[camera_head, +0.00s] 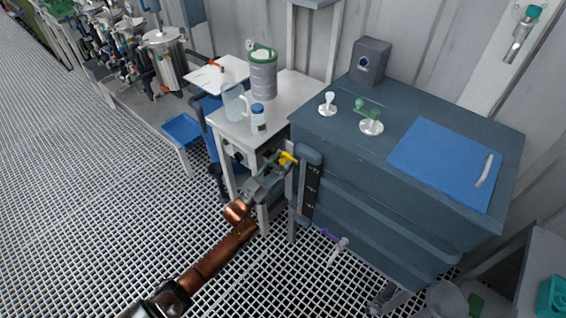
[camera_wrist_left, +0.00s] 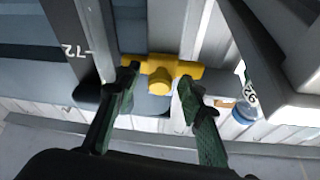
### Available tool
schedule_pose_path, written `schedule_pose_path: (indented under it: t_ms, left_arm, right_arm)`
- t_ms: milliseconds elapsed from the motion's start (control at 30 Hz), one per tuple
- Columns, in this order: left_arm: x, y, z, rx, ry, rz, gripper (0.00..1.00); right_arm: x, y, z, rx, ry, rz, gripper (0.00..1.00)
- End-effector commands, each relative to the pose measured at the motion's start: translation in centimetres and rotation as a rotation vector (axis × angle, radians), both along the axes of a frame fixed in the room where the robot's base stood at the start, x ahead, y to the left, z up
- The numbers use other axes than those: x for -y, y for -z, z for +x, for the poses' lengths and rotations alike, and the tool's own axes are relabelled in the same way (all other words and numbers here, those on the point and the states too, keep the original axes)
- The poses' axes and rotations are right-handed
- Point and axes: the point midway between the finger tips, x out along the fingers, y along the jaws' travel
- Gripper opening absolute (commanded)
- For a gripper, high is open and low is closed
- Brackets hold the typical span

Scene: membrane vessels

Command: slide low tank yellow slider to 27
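The low tank (camera_head: 385,220) is a dark blue-grey vessel at the right in the head view. The yellow slider (camera_head: 287,158) sits high on a rail at its left corner, beside a dark scale strip (camera_head: 311,185). In the left wrist view the slider (camera_wrist_left: 160,72) is a yellow T-shaped piece. My left gripper (camera_head: 275,172) is right at the slider. Its fingers (camera_wrist_left: 160,88) are open, one on each side of the slider's stub; I cannot tell whether they touch it. My right gripper is not in view.
A small white table (camera_head: 225,122) with a jug (camera_head: 234,103), a bottle (camera_head: 258,118) and a grey canister (camera_head: 263,75) stands close left of the tank. A purple-handled tap (camera_head: 338,243) juts from the tank's lower front. The grating floor at front left is clear.

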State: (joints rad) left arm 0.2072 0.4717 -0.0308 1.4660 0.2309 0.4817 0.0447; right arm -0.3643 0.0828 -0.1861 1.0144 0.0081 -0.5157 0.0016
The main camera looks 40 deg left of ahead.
Motion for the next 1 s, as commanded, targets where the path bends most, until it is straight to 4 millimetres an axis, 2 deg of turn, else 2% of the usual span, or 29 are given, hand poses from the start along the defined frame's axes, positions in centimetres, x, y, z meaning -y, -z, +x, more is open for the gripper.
schedule_pose_path:
  t_ms: [233,767,1000]
  left_arm:
    - [0.01,0.00,0.11,-0.001,0.000,0.000,0.36]
    - [0.11,0.07,0.09,-0.002,0.001,0.001,0.01]
    - [0.16,0.09,0.09,-0.002,0.001,0.001,0.00]
  right_arm:
    - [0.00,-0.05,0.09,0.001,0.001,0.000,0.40]
    - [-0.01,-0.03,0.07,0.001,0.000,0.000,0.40]
    - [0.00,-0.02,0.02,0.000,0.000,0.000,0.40]
